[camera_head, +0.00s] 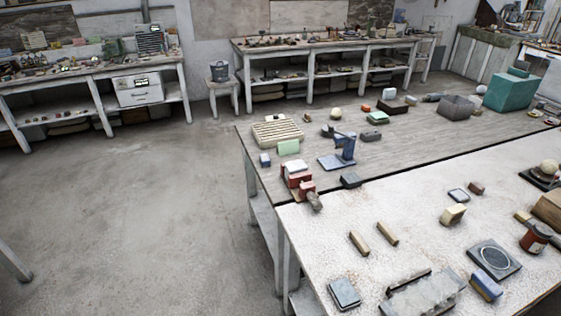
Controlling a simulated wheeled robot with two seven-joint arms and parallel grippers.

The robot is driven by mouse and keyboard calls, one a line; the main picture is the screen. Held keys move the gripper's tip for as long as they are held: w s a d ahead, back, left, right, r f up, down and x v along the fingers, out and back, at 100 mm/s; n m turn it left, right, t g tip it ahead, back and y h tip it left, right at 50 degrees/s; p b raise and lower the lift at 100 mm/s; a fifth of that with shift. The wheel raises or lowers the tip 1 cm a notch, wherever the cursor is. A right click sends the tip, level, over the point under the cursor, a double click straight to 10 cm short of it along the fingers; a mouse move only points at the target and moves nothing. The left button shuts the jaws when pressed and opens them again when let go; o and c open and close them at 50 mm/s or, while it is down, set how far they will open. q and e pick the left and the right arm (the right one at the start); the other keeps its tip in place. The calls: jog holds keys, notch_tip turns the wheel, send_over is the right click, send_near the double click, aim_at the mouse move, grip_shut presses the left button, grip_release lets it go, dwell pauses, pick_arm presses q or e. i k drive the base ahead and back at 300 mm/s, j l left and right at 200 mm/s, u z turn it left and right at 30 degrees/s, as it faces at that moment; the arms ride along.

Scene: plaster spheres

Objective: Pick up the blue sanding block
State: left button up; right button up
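Several bluish blocks are in view, and I cannot tell for certain which is the sanding block. The clearest is a blue block with a pale part (486,287), lying on the near white table at the lower right, beside a dark square plate with a ring. A small blue block (265,160) sits on the farther bench near its left edge. Neither of my grippers is in view.
The near table (330,240) also holds two tan sticks, a cream block (453,214), a dark red jar (536,238), a ringed plate (495,260) and a lumpy grey piece (424,295). A pale sphere (547,168) sits at right. Open floor (140,220) lies left of the tables.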

aim_at(264, 159)
jog(key=i+j+z, duration=0.15)
jog(key=z, duration=0.25)
jog(key=i+j+z, duration=0.1)
jog(key=z, duration=0.3)
jog(key=j+z, duration=0.35)
jog(key=i+j+z, duration=0.1)
jog(key=z, duration=0.3)
jog(key=j+z, duration=0.25)
jog(key=j, duration=0.6)
jog(key=j+z, duration=0.2)
jog(key=j, duration=0.7)
jog(key=k+j+z, duration=0.1)
jog(key=j+z, duration=0.15)
jog(key=j, duration=0.6)
